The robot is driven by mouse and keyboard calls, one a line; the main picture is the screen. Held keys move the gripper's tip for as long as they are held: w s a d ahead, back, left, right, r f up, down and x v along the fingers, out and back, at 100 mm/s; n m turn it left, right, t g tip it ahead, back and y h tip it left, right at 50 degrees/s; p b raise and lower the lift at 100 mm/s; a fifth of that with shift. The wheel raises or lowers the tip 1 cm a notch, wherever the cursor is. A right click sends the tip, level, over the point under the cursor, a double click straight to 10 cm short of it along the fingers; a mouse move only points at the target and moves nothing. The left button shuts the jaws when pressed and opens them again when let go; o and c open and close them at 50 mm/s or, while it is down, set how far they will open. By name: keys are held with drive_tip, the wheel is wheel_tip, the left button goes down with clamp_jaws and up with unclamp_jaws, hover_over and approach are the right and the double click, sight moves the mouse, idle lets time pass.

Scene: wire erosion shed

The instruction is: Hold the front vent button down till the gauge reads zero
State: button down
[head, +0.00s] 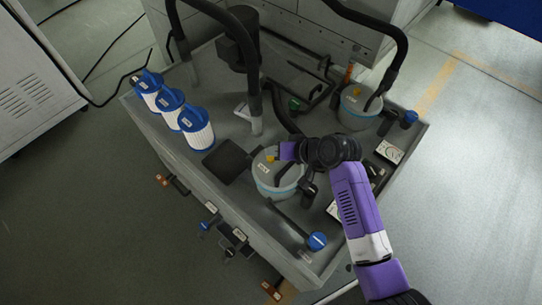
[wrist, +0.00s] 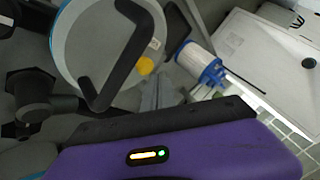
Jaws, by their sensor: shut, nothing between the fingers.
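The front canister (head: 277,181) is a pale round pot with a black handle, standing in the grey tray. A yellow button (head: 271,158) shows on its lid, with a small label beside it; in the wrist view the button (wrist: 145,66) is clear of my gripper. My gripper (head: 287,151), purple and black, is shut and empty, close above the lid beside the button. I see no contact with the button. In the wrist view its dark edge (wrist: 160,121) lies below the button. A white gauge box (head: 334,210) is partly hidden by my arm, and its reading is too small to tell.
A second canister (head: 357,108) stands at the back right, near another white gauge box (head: 390,151). Several blue-capped filters (head: 196,128) line the left. Black hoses (head: 254,90) arch over the tray. A blue-ended lever (head: 316,241) lies at the front.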

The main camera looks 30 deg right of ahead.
drive_tip(key=shift+f, duration=0.3)
drive_tip(key=shift+s+f+b, duration=0.1)
drive_tip(key=shift+f+b, duration=0.25)
drive_tip(key=shift+f, duration=0.25)
idle(1.9)
drive_tip(key=shift+r, duration=0.15)
idle(1.0)
drive_tip(key=shift+r+p, duration=0.9)
drive_tip(key=shift+p, duration=0.05)
drive_tip(key=shift+r, duration=0.1)
wheel_tip(320, 180, up, 5)
drive_tip(key=p, duration=0.4)
drive_tip(key=shift+p, duration=0.4)
